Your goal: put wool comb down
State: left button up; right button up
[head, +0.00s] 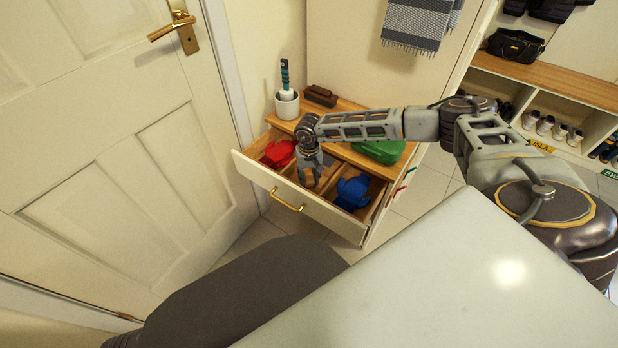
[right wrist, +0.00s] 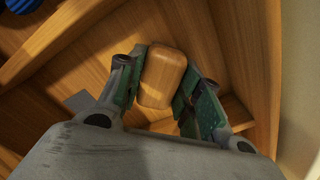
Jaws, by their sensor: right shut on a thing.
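My right gripper (head: 311,180) reaches down into the open drawer (head: 330,222), at its middle compartment between a red item and a blue item. In the right wrist view my right gripper (right wrist: 158,85) is shut on a light wooden block-like piece, the wool comb (right wrist: 163,75), with its smooth rounded end facing the camera. Bare wooden drawer floor and dividers show around it. Whether the comb touches the drawer floor is hard to tell. In the head view the comb is mostly hidden by the gripper. My left gripper is not in view.
The red item (head: 278,153) lies in the left compartment and the blue item (head: 352,192) in the right one. A door (head: 110,130) is close on the left.

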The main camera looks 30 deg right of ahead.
aim_at(309, 175)
jog(key=shift+f, duration=0.1)
dwell(0.3)
jog(key=o, duration=0.9)
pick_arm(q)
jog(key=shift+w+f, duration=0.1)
pick_arm(e)
jog(key=shift+r, duration=0.35)
notch_tip(309, 175, up, 3)
jog(key=shift+f+p, duration=0.1)
jog(key=shift+p, duration=0.45)
pick_arm(q)
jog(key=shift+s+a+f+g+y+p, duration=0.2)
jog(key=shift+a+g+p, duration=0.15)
jog(key=shift+p, duration=0.25)
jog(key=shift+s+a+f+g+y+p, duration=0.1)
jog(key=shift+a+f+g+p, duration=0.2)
jog(key=shift+p, duration=0.25)
pick_arm(e)
notch_tip(309, 175, up, 9)
jog(key=shift+f, duration=0.1)
